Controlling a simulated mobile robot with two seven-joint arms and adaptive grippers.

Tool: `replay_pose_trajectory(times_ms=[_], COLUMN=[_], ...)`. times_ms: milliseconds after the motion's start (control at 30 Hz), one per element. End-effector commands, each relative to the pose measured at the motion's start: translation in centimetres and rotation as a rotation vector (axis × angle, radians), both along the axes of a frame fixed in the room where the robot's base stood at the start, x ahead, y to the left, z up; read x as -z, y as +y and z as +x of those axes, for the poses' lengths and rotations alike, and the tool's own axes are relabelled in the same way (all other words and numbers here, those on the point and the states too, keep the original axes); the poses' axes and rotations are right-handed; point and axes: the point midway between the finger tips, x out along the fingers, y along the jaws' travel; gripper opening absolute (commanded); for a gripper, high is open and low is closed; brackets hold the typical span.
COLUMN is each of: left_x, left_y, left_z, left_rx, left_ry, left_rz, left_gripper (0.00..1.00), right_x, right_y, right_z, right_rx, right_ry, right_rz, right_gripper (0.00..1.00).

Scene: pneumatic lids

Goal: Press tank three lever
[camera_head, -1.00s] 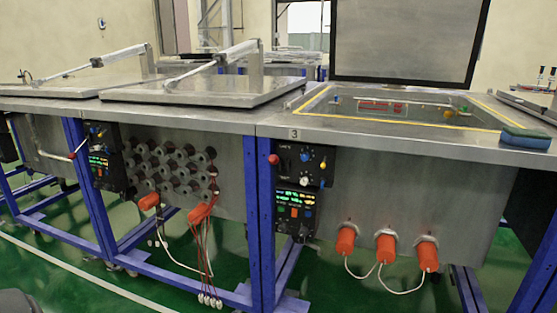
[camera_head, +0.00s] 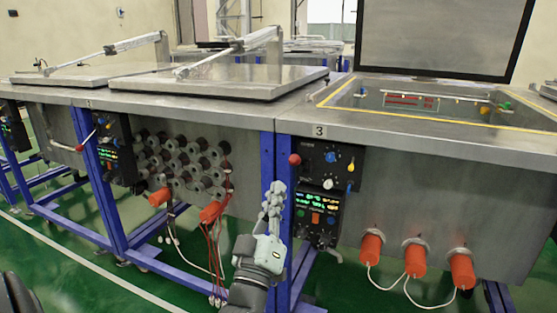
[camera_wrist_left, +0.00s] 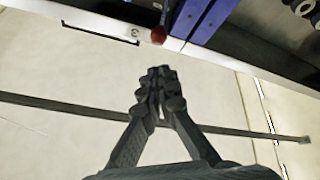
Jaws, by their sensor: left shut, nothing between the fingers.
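Tank three (camera_head: 420,180) is the steel tank marked "3" at the right, with its lid (camera_head: 440,38) standing up open at the back. Its lever ends in a red knob (camera_head: 294,159) at the upper left of the front control panel (camera_head: 329,165). The knob also shows at the top of the left wrist view (camera_wrist_left: 158,36), near the "3" label. My left gripper (camera_head: 274,188) is shut and empty, in front of the blue frame post. In the head view its tips appear below and slightly left of the knob; they look apart from it. My right gripper is out of view.
A closed tank (camera_head: 218,81) stands to the left, with round fittings and hanging red cables on its front. Orange plugs (camera_head: 415,257) with white cords stick out below tank three. Blue frame legs (camera_head: 282,170) stand close to my arm. Green floor (camera_head: 85,268) is open in front.

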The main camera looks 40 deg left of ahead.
Motion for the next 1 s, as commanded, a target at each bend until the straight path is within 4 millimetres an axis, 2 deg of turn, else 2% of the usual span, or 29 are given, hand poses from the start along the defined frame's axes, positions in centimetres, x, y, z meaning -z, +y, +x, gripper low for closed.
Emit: replay_pose_trajectory(times_ms=[133,567,633,700,1000], left_x=[-1.6,-2.2,-2.7,-3.3,-6.2], left_y=[1.2,1.4,1.7,2.1,4.1], left_z=[-1.2,-1.0,-0.5,0.3,4.5], left_rx=[-0.041,-0.045,-0.045,-0.045,-0.045], left_ry=[-0.084,-0.095,-0.095,-0.096,-0.096], left_rz=[-0.026,-0.027,-0.026,-0.026,-0.026], left_gripper=[0.0,0.0,0.0,0.0,0.0], right_x=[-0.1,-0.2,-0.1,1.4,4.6], right_y=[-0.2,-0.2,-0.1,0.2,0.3], right_z=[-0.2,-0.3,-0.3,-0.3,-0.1], right_rx=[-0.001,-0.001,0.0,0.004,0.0], right_ry=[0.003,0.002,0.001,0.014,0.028], right_rz=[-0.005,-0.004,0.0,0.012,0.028], right_gripper=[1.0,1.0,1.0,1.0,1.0])
